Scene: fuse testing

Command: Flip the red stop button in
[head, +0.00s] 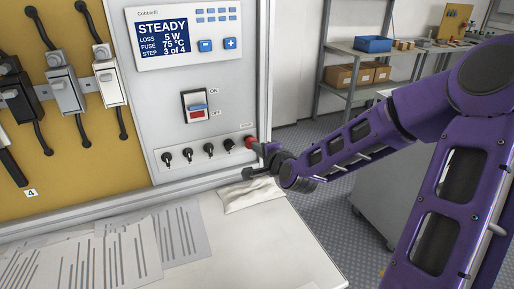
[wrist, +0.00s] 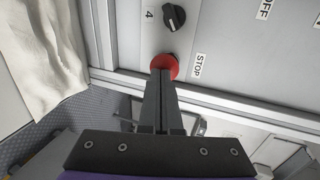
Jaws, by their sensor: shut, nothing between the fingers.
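The red stop button (head: 250,142) is at the right end of the row of black knobs on the grey panel. My gripper (head: 259,147) is at the button's right side in the head view. In the wrist view my gripper (wrist: 163,76) is shut and empty, its fingertips at the button and covering its lower part. I cannot tell whether they touch it or how far in the button is.
A display (head: 164,37) reads STEADY, step 3 of 4. A red and blue rocker switch (head: 196,109) is above the knobs (head: 187,154). A white cloth (head: 248,194) and papers (head: 120,250) lie on the bench (head: 265,245). Shelves with boxes stand behind.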

